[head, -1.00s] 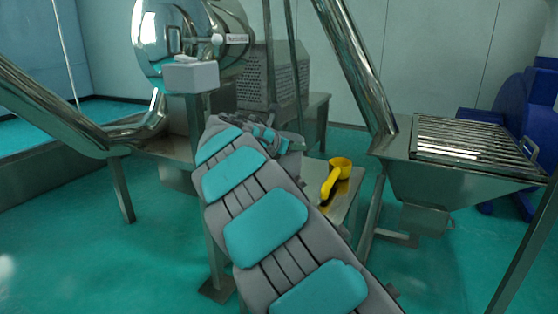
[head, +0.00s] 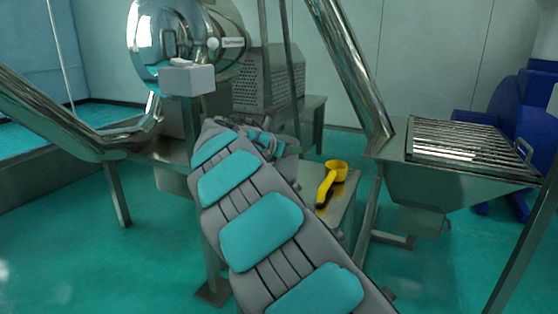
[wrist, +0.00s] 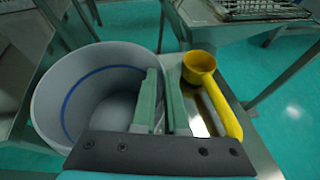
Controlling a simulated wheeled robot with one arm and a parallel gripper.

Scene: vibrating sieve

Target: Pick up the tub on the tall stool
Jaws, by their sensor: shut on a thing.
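The tub (wrist: 92,98) is a pale grey, round, open container with a blue line around its inside, and it fills the left of the wrist view. My gripper (wrist: 163,78) is at the tub's right wall, with one green finger inside the rim and the other outside. The fingers are shut on this wall. The stool (head: 340,208) has a metal top, partly behind my arm in the head view. In that view my arm mostly hides the tub and gripper. I cannot tell whether the tub touches the stool top.
A yellow scoop (head: 331,180) lies on the stool, close right of my gripper; it also shows in the wrist view (wrist: 212,88). A metal hopper with a grate (head: 450,170) stands to the right. A white box (head: 187,79) tops a post at left.

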